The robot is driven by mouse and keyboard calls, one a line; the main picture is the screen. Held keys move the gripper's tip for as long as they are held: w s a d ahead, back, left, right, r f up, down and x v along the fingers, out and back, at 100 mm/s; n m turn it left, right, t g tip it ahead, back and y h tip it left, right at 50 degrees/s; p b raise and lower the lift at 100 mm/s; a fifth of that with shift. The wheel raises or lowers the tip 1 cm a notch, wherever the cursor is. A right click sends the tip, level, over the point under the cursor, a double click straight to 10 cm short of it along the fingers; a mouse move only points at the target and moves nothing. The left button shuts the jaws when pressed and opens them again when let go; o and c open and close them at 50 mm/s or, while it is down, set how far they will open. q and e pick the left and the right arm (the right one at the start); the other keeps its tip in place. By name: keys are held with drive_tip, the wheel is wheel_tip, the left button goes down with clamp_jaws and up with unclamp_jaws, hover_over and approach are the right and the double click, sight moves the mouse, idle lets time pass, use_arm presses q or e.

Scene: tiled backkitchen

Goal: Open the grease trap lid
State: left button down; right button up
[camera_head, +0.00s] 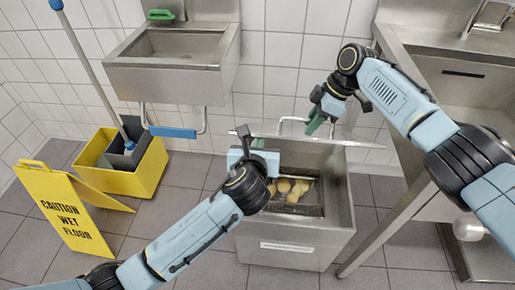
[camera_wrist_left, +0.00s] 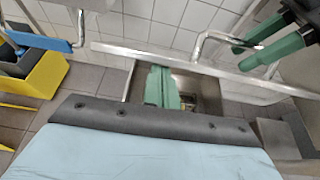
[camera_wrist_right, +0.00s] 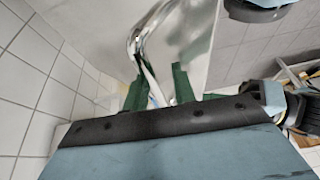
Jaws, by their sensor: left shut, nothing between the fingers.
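The steel grease trap (camera_head: 290,251) stands on the floor in the middle of the head view. Its lid (camera_head: 350,142) is raised and seen nearly edge-on along the back, so the inside with yellowish lumps (camera_head: 291,187) shows. The lid's bent tube handle (camera_head: 286,122) is on the far side and also shows in the right wrist view (camera_wrist_right: 134,42). My right gripper (camera_wrist_right: 160,88) is open at the handle, whose tube appears between the fingers; contact is unclear. My left gripper (camera_wrist_left: 161,88) is shut and empty over the trap opening, near the lid's edge.
A yellow mop bucket (camera_head: 120,177) and a caution sign (camera_head: 62,212) stand at left. A steel counter with a sink (camera_head: 460,95) is at right, its leg close to the trap.

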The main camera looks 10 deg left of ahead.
drive_tip(key=shift+o, duration=0.9)
drive_tip(key=shift+s+f, duration=0.15)
drive_tip(key=shift+f, duration=0.05)
drive_tip(key=shift+r, duration=0.1)
